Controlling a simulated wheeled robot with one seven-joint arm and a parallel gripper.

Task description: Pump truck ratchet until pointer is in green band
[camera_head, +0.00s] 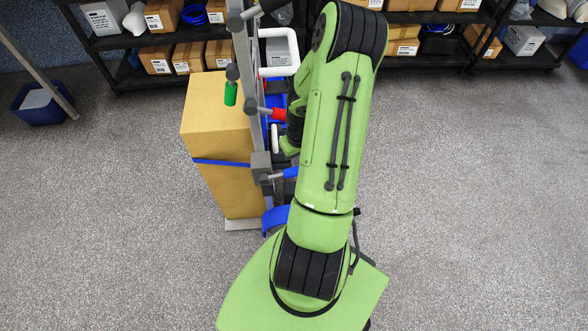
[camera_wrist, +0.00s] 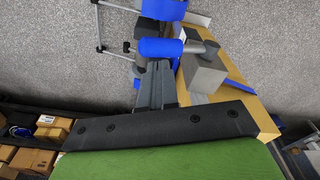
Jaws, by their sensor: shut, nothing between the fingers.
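The truck (camera_head: 248,90) is a grey upright frame beside a tall tan box (camera_head: 215,135). A grey block (camera_head: 261,166) on the frame carries a blue-gripped lever (camera_head: 290,172). In the wrist view, the blue grip (camera_wrist: 160,47) sticks out from the grey block (camera_wrist: 203,75). My gripper's dark fingers (camera_wrist: 156,68) are together, empty, and end close to this grip; I cannot tell whether they touch it. In the head view my arm hides the fingers. No pointer or green band can be made out.
A green grip (camera_head: 230,93) and a red grip (camera_head: 278,114) also stick out from the truck. A blue strap (camera_head: 220,162) crosses the box. Black shelves (camera_head: 430,60) stand behind, and a blue bin (camera_head: 40,103) is at the left. The floor at right is clear.

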